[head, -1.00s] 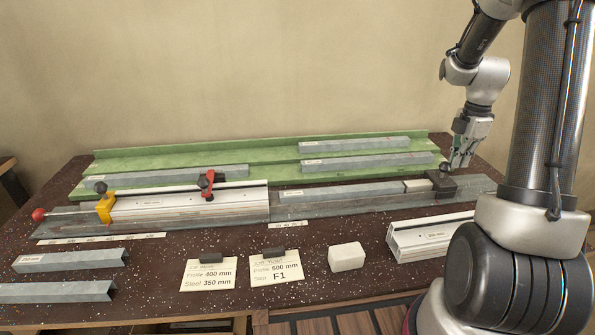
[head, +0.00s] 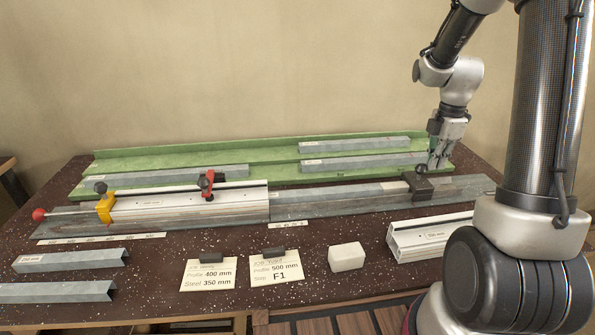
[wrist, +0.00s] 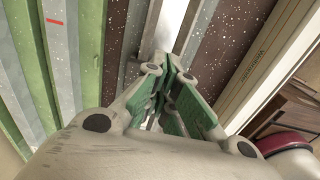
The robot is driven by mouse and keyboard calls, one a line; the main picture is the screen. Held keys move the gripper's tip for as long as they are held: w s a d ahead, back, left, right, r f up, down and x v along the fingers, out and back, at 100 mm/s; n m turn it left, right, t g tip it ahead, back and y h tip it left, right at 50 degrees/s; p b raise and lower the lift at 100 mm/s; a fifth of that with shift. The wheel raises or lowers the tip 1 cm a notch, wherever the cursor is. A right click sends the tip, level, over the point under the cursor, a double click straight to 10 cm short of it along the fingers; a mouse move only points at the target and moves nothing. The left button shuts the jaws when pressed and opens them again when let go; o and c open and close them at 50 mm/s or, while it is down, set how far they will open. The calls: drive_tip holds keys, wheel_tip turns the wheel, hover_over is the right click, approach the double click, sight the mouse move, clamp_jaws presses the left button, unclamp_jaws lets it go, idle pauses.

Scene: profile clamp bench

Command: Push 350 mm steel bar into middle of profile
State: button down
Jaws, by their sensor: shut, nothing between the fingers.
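The silver aluminium profile (head: 190,203) lies in the rail at centre left, under a red clamp (head: 207,185) and a yellow stop (head: 104,203). A dark slider block (head: 420,186) with a knob sits on the rail, right of the profile. My gripper (head: 437,163) is shut and empty, just behind and above this block; I cannot tell if they touch. Its green-padded fingers also show in the wrist view (wrist: 172,90).
A green rack (head: 270,157) behind holds several grey bars (head: 362,161). Two grey bars (head: 72,260) lie front left. Job cards (head: 208,275), a white block (head: 346,257) and another profile (head: 430,238) stand along the front.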

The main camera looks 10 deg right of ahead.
drive_tip(key=shift+a, duration=16.95)
drive_tip(key=shift+d, duration=0.1)
drive_tip(key=shift+d, duration=0.7)
wheel_tip(320, 180, up, 7)
